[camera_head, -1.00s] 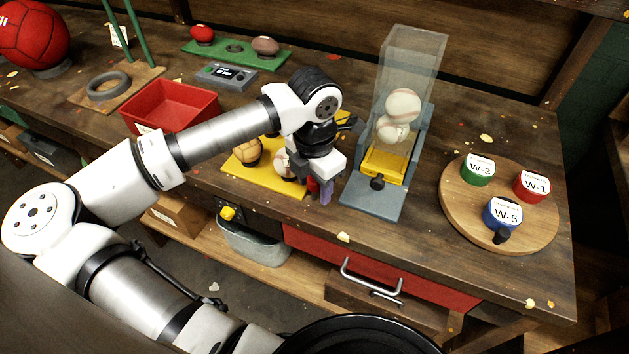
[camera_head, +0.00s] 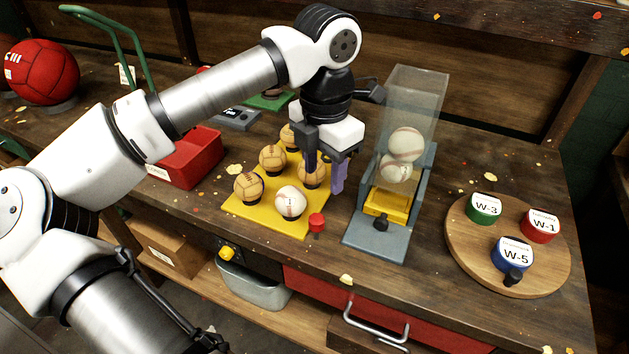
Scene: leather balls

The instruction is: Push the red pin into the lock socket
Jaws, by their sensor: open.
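The red pin (camera_head: 317,221) stands upright at the front edge of the tabletop, beside the near right corner of the yellow tray, with its round red head up. A short dark part shows below the head. The lock socket cannot be made out; I cannot tell how deep the pin sits in anything. My gripper (camera_head: 325,173) is open and empty, pointing down, above and slightly behind the pin, apart from it. Its purple-tipped fingers are spread in front of the yellow tray's balls.
The yellow tray (camera_head: 262,221) holds several tan balls and a white ball (camera_head: 290,202). Right of the pin stands a grey dispenser (camera_head: 368,243) with two baseballs. A round wooden board (camera_head: 470,265) with three labelled pucks is farther right. A red drawer (camera_head: 420,331) lies below.

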